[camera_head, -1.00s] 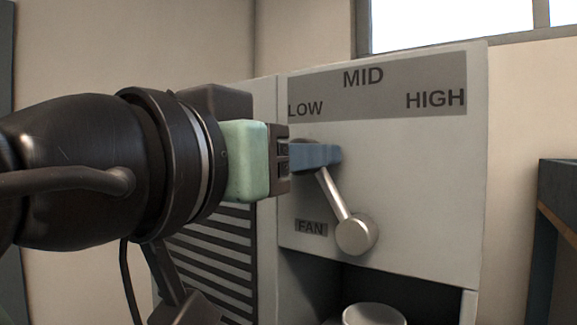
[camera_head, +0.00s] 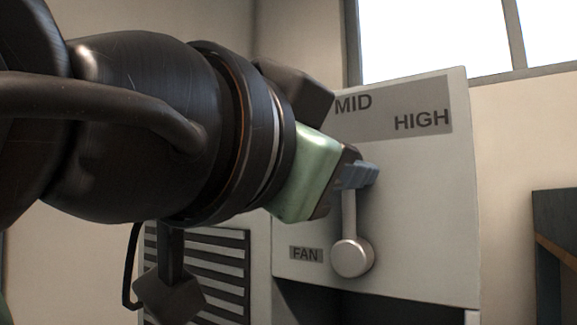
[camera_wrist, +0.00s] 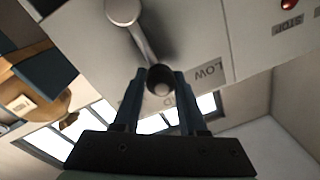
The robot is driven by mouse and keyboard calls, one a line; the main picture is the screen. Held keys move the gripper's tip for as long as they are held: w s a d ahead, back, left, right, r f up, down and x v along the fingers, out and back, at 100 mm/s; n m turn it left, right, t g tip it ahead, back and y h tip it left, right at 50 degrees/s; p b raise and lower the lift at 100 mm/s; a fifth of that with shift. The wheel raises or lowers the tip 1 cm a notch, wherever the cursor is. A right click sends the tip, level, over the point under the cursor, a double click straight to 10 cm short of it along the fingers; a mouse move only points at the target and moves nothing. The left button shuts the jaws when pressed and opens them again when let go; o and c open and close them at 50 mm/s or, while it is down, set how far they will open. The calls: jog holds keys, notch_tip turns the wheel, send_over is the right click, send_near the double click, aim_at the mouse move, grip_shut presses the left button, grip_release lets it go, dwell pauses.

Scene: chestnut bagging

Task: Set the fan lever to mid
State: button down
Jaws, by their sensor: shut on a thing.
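The fan lever (camera_head: 349,215) is a metal rod on a round hub, on the grey machine front above the FAN label. In the head view the rod stands about upright from the hub, pointing up toward the MID mark (camera_head: 353,104). My gripper (camera_head: 363,174) is at the rod's upper end, its blue fingers hiding the tip. In the wrist view the lever's round knob (camera_wrist: 160,80) sits between the two fingers, and my gripper is shut on it. The HIGH mark (camera_head: 421,120) is to the right; my arm hides LOW in the head view.
The machine panel (camera_head: 420,220) has a slatted vent at lower left and a dark opening below the lever. A red button (camera_wrist: 288,5) by a STOP label shows in the wrist view. A dark shelf (camera_head: 555,230) stands at the right.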

jog(key=shift+r, duration=0.15)
jog(key=shift+c, duration=2.4)
grip_release()
jog(key=shift+f, duration=0.2)
